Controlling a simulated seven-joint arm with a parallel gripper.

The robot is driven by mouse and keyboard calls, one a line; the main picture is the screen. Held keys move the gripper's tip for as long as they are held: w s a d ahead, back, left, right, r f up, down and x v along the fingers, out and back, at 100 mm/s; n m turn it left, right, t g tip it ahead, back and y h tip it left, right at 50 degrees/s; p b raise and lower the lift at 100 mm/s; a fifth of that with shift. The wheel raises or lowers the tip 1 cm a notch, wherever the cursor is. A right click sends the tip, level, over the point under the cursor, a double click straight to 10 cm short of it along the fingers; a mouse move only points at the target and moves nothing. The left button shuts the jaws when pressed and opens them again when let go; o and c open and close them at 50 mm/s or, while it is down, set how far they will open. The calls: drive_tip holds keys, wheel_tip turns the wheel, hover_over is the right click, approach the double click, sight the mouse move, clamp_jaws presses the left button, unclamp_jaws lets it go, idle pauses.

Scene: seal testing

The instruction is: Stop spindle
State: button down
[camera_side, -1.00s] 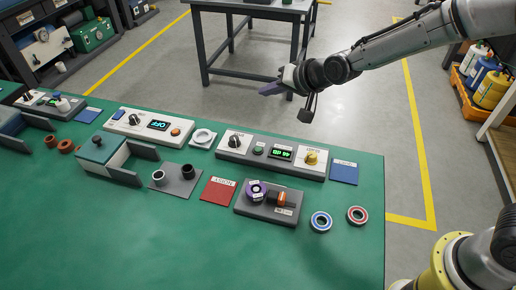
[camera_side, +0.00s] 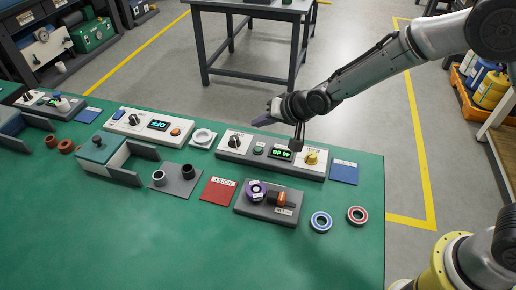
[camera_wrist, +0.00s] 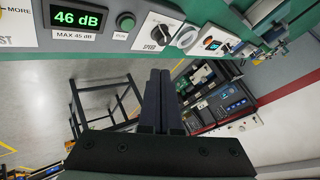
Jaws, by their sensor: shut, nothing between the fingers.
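The control panel (camera_side: 228,156) stands along the far edge of the green bench. It carries a black dial (camera_side: 235,142), a green button (camera_side: 258,150), a lit display (camera_side: 280,153) and a yellow knob (camera_side: 311,158). In the wrist view the display (camera_wrist: 78,18) reads 46 dB above a MAX 45 dB label. There the green button (camera_wrist: 125,20) and the SPEED dial (camera_wrist: 158,33) lie beyond the fingertips. My gripper (camera_side: 258,122) is shut and empty, above and behind the panel, apart from it. In the wrist view its closed fingers (camera_wrist: 160,75) point toward the dial.
A red card (camera_side: 217,190), a blue card (camera_side: 344,173), a blue ring (camera_side: 321,212) and a red ring (camera_side: 357,206) lie nearby.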

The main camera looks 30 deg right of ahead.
drive_tip(key=shift+f, duration=3.5)
drive_tip(key=shift+f, duration=0.4)
drive_tip(key=shift+f, duration=0.4)
drive_tip(key=shift+r, duration=0.8)
wheel_tip(320, 180, up, 5)
idle(0.6)
